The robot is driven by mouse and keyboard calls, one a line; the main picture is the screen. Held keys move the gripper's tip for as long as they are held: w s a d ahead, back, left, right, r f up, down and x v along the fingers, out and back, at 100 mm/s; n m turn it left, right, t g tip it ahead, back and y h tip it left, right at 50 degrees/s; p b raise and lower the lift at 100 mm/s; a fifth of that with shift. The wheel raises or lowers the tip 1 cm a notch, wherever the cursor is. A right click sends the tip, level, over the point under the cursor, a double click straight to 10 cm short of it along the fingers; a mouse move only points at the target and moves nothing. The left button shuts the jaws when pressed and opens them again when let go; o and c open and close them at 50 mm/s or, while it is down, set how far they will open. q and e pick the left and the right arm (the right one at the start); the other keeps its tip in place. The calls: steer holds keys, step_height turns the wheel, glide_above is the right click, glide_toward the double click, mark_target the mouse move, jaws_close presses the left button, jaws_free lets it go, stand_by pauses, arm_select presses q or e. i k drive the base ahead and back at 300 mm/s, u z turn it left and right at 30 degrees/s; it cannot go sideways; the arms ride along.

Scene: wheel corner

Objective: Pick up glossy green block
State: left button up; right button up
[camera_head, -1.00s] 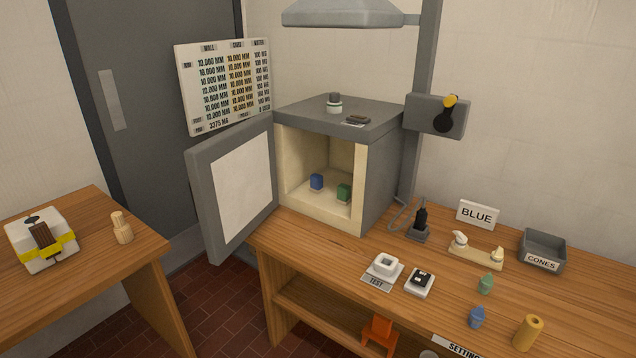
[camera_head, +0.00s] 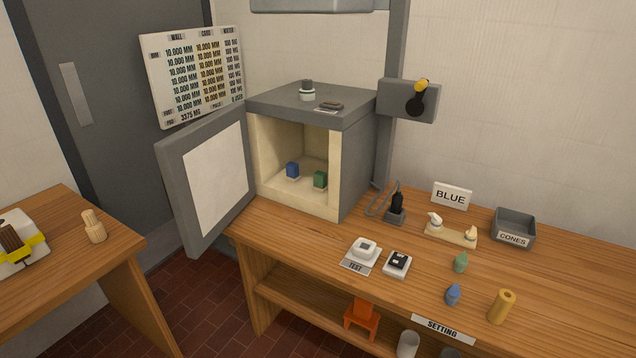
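A dark green block (camera_head: 320,179) sits on the floor of the open grey kiln-like box (camera_head: 358,150), at the right inside the opening. A blue block (camera_head: 292,170) sits to its left and slightly deeper. A smaller, paler green piece (camera_head: 460,262) stands on the workbench at the right, with a small blue piece (camera_head: 453,294) in front of it. I cannot tell for sure which green thing is the glossy one. Neither of my grippers is in view.
The box's door (camera_head: 205,180) swings open to the left. The workbench (camera_head: 310,247) also holds a test stand (camera_head: 362,252), a black-topped device (camera_head: 397,263), a yellow cylinder (camera_head: 502,306) and a grey cones tray (camera_head: 513,230). A second table (camera_head: 45,225) stands left across a floor gap.

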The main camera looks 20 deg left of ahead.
mark_target(320, 178)
steer(key=u, duration=1.9)
steer(key=i, duration=1.3)
steer(key=z, duration=3.05)
